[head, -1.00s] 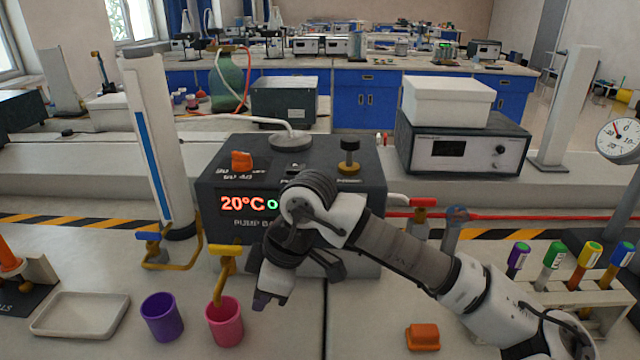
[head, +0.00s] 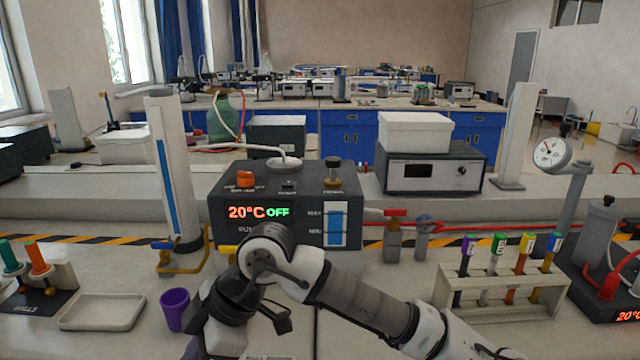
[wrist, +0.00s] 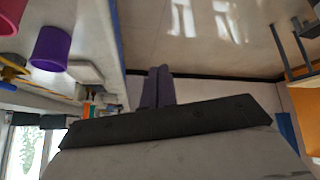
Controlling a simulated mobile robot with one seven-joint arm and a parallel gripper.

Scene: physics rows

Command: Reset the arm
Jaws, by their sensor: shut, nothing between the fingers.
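My gripper (wrist: 157,84) shows in the wrist view with its two dark fingers together and nothing between them. It is clear of the bench edge, with floor beyond the fingers. In the head view my arm reaches in from the lower right and bends down in front of the pump bath (head: 290,195); the fingertips are hard to make out at the bottom edge. A purple cup (head: 175,309) stands left of the arm. The purple cup (wrist: 50,48) and a pink cup (wrist: 12,16) show at the left of the wrist view.
A white tray (head: 102,311) lies at the left. A rack of coloured-cap tubes (head: 500,290) stands right of my arm. Valves (head: 393,238) and a red hose lie behind it. A gauge (head: 552,152) stands at the far right.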

